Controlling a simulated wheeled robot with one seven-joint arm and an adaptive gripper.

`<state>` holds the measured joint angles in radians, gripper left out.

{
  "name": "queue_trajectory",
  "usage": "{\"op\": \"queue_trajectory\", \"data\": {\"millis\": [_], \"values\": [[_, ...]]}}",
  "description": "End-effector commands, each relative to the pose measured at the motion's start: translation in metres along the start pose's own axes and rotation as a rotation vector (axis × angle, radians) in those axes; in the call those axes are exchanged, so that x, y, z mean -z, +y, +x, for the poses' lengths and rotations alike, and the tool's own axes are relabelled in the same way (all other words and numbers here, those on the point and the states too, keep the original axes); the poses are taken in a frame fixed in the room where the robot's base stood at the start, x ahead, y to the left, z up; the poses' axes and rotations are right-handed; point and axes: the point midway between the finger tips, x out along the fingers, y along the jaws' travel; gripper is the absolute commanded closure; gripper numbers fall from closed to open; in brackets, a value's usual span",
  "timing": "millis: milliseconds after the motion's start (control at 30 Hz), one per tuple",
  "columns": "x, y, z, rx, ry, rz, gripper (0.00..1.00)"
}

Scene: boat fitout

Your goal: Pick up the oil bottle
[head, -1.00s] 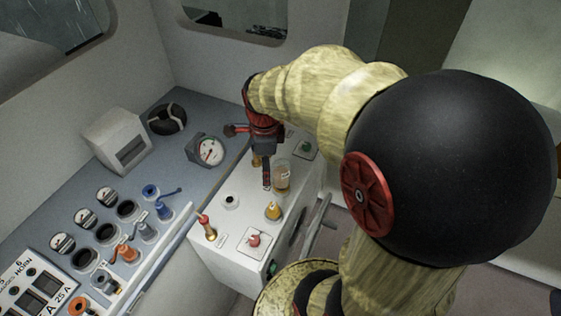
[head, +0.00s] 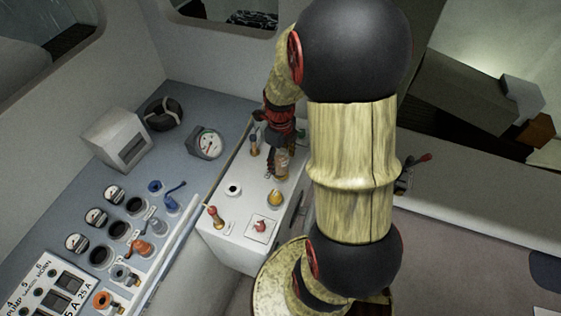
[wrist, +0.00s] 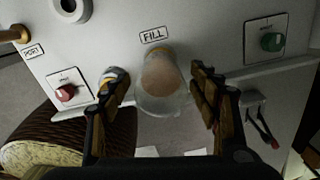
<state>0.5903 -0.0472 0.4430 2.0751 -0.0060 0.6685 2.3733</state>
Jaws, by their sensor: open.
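The oil bottle (head: 282,164) is a clear container with amber liquid, standing on the white console top. In the wrist view the bottle (wrist: 162,92) shows below the FILL label, between my two fingers. My gripper (wrist: 161,83) is open, one finger to each side of the bottle. The right finger looks very close to it and the left has a small gap; I cannot tell whether either touches. In the head view my gripper (head: 276,152) is at the bottle and partly covers it.
A white ring (head: 233,189) is to the left.

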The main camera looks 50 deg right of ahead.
Motion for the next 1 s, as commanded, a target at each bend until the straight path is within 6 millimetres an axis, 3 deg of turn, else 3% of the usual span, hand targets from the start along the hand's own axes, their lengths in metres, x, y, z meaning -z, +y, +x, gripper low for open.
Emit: {"op": "queue_trajectory", "data": {"millis": [167,433,1000], "values": [[0.0,0.0,0.018,0.0,0.0,0.0,0.39],[0.0,0.0,0.021,0.001,-0.001,-0.001,0.39],[0.0,0.0,0.021,0.001,-0.001,-0.001,0.71]]}}
